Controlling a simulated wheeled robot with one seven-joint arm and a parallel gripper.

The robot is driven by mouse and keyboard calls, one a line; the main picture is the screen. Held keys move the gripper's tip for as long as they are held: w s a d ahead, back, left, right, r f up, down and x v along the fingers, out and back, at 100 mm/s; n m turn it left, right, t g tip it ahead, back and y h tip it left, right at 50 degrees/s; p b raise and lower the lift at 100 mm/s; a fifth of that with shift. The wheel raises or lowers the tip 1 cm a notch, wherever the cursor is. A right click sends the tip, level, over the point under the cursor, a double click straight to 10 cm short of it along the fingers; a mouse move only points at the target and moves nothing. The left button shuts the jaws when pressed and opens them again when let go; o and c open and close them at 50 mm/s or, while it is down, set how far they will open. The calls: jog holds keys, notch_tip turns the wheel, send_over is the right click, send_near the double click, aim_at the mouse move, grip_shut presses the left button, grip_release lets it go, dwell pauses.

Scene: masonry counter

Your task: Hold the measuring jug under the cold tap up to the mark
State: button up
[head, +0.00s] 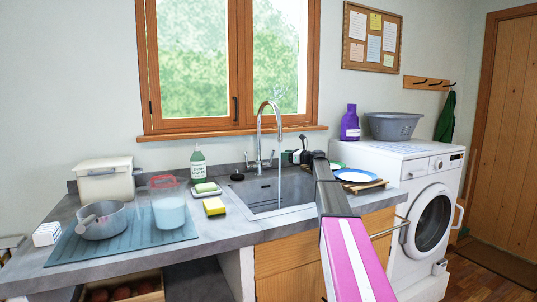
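A jug (168,206) with a reddish see-through upper part and a pale blue lower part stands upright on the teal mat (140,238), left of the sink. Whether the pale blue part is water, and any mark on it, is too small to tell. The chrome tap (259,135) arches over the sink (262,194), and a thin pale stream seems to fall from its spout. My gripper (301,156) is right of the tap, far from the jug. It is small and dark, and its fingers are not clear.
A grey saucepan (101,221) shares the mat with the jug. A yellow sponge (214,207), soap dish (206,190) and green bottle (198,168) stand between jug and sink. A blue-rimmed plate (356,175) is right of the sink, near the washing machine (430,215).

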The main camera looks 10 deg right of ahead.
jog(key=x, duration=1)
grip_shut()
